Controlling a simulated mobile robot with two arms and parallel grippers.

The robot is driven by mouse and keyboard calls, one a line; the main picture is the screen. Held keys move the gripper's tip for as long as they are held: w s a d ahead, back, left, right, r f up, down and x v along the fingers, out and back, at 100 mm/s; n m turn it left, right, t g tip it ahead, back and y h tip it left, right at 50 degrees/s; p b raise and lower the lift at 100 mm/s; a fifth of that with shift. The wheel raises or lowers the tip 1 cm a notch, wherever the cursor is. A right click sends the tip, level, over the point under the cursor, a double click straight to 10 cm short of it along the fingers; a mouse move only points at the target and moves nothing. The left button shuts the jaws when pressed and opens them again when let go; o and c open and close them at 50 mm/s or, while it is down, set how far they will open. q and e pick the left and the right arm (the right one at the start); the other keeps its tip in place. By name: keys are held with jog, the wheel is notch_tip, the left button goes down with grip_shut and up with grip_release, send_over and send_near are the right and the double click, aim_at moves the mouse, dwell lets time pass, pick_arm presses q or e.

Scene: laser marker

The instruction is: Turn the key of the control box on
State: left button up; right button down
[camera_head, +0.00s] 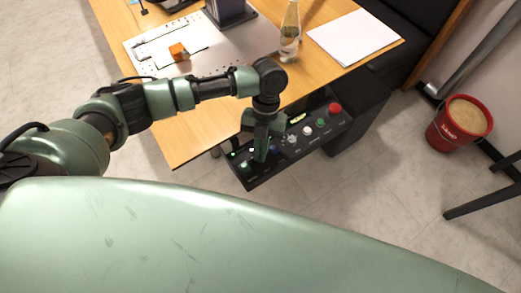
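The control box (318,126) is a black panel below the front edge of the wooden table. A red button (335,109) sits at its right end, with green, white and other small knobs along its face. My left arm reaches in from the left over the table, and my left gripper (257,155) points down over the left part of the panel. The gripper hides part of the panel, and I cannot make out the key or whether the fingers touch it. The finger opening is too small to judge. My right gripper is not in view.
On the wooden table (190,150) are a metal plate (225,50) with an orange block (178,51), a glass bottle (290,35) and white paper (353,37). A red bucket (447,130) stands on the floor at right, near dark chair legs (485,204).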

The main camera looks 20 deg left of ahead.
pick_arm(q)
jog(key=o, duration=0.4)
jog(key=shift+r, duration=0.1)
jog(key=v, duration=0.7)
jog(key=shift+w+r, duration=0.15)
jog(key=shift+r, duration=0.2)
